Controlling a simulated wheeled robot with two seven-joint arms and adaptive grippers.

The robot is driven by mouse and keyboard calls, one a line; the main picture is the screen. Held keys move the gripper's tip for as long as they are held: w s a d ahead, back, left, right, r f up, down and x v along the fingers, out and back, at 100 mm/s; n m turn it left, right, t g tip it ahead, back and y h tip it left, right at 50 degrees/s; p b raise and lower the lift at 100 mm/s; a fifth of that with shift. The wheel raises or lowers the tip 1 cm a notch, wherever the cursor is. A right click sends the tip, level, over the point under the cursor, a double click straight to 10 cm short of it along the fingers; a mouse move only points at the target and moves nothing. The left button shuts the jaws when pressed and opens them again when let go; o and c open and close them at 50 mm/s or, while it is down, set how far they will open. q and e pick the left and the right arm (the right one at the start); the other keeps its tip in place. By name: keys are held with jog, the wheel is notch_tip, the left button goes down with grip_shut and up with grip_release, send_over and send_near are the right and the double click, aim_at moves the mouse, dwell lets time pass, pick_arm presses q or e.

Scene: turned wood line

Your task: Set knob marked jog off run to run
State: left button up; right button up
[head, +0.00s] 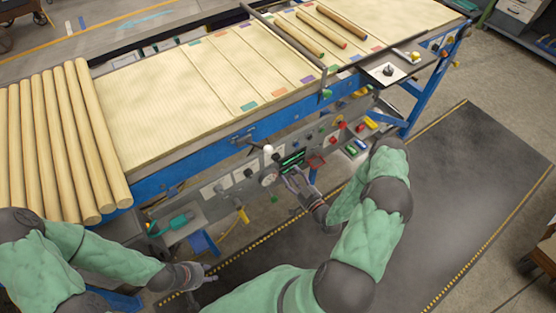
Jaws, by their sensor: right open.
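A control panel on the table's front carries several knobs, but their labels are too small to read, so I cannot tell which one is marked jog off run. Black knobs sit on pale plates, one left of centre (248,173) and one further left (220,188). Another black knob (388,71) sits on a white plate at the table's right end. My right gripper (291,178) is open in front of the panel, close below a green-lit display (293,158); contact cannot be told. My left gripper (210,274) is low at the left, away from the panel, its jaws unclear.
A round pale dial (268,180) and a white ball-topped lever (268,149) are near my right gripper. A teal scoop (180,221) lies on a shelf at left. Wooden rods (70,140) lie on the table's left. The dark floor mat (450,190) is clear at right.

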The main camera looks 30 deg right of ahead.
aim_at(279, 161)
jog(key=w, duration=0.9)
jog(key=shift+a+b, duration=0.35)
jog(key=shift+a, duration=0.05)
jog(key=c, duration=1.1)
